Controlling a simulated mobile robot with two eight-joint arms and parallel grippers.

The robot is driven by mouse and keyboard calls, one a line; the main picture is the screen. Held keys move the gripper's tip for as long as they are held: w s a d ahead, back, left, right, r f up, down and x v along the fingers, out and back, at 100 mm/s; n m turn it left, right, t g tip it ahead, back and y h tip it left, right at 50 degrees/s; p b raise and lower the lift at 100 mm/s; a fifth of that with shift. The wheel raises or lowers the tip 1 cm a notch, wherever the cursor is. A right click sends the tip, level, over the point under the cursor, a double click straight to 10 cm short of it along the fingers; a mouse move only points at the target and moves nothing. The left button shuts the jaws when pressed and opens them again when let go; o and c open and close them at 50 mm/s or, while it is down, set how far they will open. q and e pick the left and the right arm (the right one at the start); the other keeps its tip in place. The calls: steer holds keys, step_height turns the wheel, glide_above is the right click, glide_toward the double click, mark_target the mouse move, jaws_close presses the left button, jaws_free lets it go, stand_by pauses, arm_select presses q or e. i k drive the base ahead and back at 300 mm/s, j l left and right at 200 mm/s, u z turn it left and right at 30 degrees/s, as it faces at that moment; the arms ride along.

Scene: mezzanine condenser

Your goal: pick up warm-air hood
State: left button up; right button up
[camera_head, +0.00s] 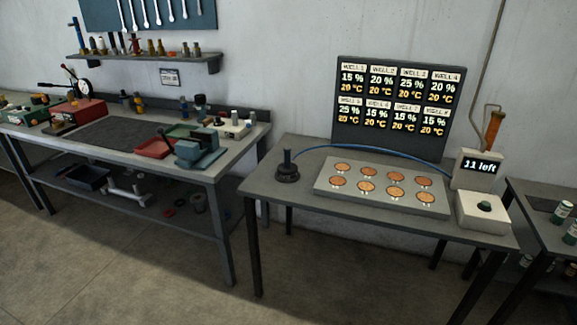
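A small dark round-based piece with an upright knob, which looks like the warm-air hood (287,169), stands upright on the left end of the grey table (262,187). A blue hose (372,149) arches from near it over the table to the right side. Neither of my grippers shows in this view, and nothing is seen touching the hood.
A light plate (326,192) with several copper-coloured wells lies right of the hood. A dark readings board (390,140) stands behind it. A pale display post (476,182) and button box (484,218) stand at the right end. A cluttered workbench (212,171) is left. Floor in front is clear.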

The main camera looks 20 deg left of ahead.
mark_target(287, 171)
steer(key=i+j+u, duration=0.1)
steer(key=u, duration=0.3)
steer(key=i+u, duration=0.15)
steer(key=u, duration=0.25)
steer(key=i+u, duration=0.15)
steer(key=u, duration=0.25)
steer(key=i+l+u, duration=0.15)
steer(key=i, duration=0.3)
steer(key=i+l+u, duration=0.15)
steer(key=i+l, duration=0.15)
steer(key=i, duration=0.15)
steer(key=i+l+u, duration=0.15)
steer(key=i+l, duration=0.15)
steer(key=i, duration=0.1)
